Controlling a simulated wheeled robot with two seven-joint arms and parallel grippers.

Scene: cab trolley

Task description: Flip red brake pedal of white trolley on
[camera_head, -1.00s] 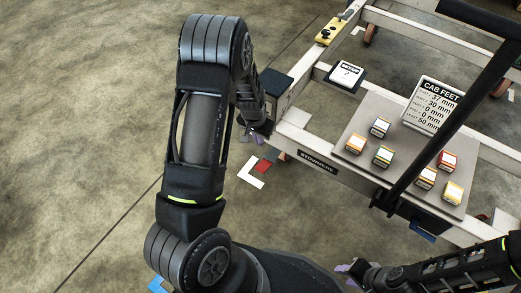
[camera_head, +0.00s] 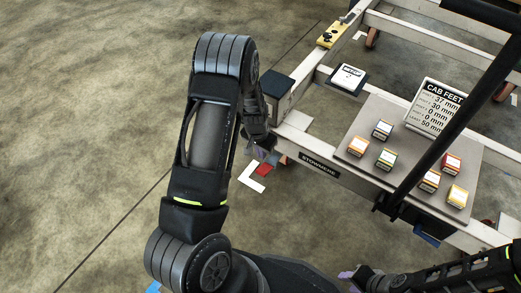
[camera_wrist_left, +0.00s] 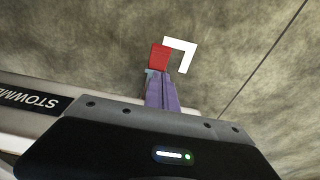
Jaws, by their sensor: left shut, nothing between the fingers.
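The white trolley (camera_head: 345,184) fills the right half of the head view. Its red brake pedal (camera_head: 264,169) shows low beside the trolley's near left corner, above the floor. The pedal also shows in the left wrist view (camera_wrist_left: 159,57), just beyond the purple fingertips. My left gripper (camera_head: 266,155) points down beside that corner. In the wrist view its fingers (camera_wrist_left: 160,82) are together and empty, overlapping the pedal's lower edge; whether they touch it I cannot tell. My right gripper (camera_head: 349,274) is at the bottom of the head view, partly cut off from clear sight.
A white L-shaped floor mark (camera_head: 250,181) lies next to the pedal. A black handle bar (camera_head: 452,122) crosses the right side. Floor at left is clear.

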